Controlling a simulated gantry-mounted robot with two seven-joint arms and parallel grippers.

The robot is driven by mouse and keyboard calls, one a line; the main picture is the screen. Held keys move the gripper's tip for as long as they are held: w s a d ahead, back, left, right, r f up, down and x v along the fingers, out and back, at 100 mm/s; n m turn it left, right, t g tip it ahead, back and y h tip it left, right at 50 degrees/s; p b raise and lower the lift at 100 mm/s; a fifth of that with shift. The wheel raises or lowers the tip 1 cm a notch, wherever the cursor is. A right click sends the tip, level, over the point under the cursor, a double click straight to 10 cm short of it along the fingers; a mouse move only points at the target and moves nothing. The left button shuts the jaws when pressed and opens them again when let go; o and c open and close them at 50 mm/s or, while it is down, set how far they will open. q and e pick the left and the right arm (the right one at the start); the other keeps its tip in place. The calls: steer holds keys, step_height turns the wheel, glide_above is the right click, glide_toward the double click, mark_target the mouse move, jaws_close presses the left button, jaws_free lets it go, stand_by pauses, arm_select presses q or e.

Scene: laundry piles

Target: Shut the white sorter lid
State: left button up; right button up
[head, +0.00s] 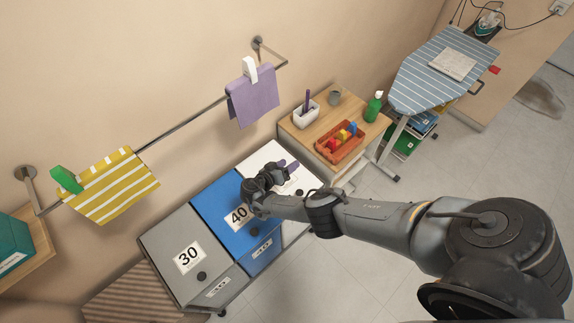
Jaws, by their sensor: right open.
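The laundry sorter has three lids side by side: a grey lid (184,250) marked 30, a blue lid (220,203) marked 40, and the white lid (262,157) at the right end. The white lid looks flat or nearly so; I cannot tell whether it is fully down. My right gripper (284,174) is open, over the white lid near the blue lid's edge, and hides part of both. I cannot tell whether it touches the lid. A small purple patch (292,165) shows beside its fingers. My left gripper is not in view.
A rail above the sorter holds a purple cloth (253,97) and a yellow striped towel (115,187). A wooden side table (302,138) with an orange basket (340,143) and green bottle (373,106) stands close right of the sorter. An ironing board (425,80) stands beyond.

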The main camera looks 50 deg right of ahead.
steer(key=shift+a, duration=0.1)
steer(key=p+v, duration=0.1)
steer(key=v, duration=0.9)
steer(key=shift+a+r, duration=0.15)
steer(key=shift+a, duration=0.1)
